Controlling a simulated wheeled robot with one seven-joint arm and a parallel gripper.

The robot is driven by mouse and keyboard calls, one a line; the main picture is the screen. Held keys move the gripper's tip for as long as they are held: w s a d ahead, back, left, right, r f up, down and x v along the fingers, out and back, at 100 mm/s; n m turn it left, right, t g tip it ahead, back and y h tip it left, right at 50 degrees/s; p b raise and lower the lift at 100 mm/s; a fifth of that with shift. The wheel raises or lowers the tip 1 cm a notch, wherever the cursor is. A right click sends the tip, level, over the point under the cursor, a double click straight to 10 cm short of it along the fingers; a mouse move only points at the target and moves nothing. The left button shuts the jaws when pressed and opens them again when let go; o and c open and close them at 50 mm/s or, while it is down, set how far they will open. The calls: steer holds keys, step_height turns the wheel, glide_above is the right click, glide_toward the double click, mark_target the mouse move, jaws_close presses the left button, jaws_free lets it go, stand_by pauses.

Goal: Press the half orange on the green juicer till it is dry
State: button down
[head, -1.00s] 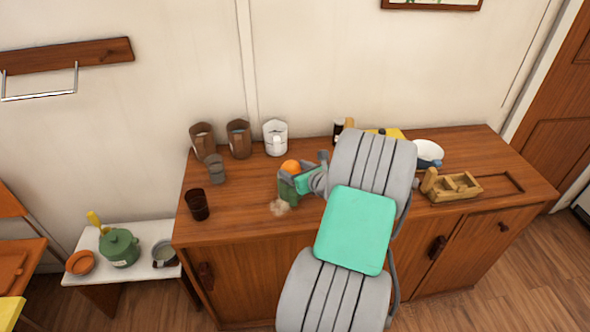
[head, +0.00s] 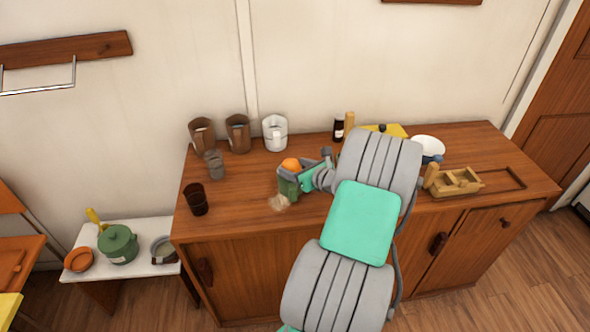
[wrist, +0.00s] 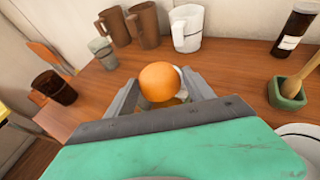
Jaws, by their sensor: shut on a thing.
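The half orange (head: 291,165) shows its round orange peel side up. It is at the green juicer (head: 289,188), which stands on the wooden sideboard. My gripper (head: 291,173) is shut on the half orange, its fingers on either side of it at the top of the juicer. In the wrist view the half orange (wrist: 160,82) sits between my fingertips (wrist: 162,88). The juicer is mostly hidden there by the orange and my gripper. I cannot tell how firmly the orange meets the juicer.
A dark glass (head: 196,200) and a grey cup (head: 214,164) stand left of the juicer. Brown mugs (head: 238,133) and a white mug (head: 275,133) stand behind. A dark jar (wrist: 297,32) and green mortar (wrist: 287,93) are to the right. A pale brown item (head: 279,202) lies in front.

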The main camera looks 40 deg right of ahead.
steer(key=shift+s+f+n+y, duration=0.1)
steer(key=shift+f+n+y, duration=0.2)
steer(key=shift+n+y, duration=0.15)
steer(key=shift+d+f+n+y, duration=0.15)
steer(key=shift+n+y, duration=0.7)
steer(key=shift+y, duration=0.2)
steer(key=shift+d+n+g+y, duration=0.15)
steer(key=shift+n+g+y, duration=0.15)
steer(key=shift+n+y, duration=0.25)
steer(key=shift+r+n+y, duration=0.2)
steer(key=shift+n+y, duration=0.15)
steer(key=shift+y, duration=0.2)
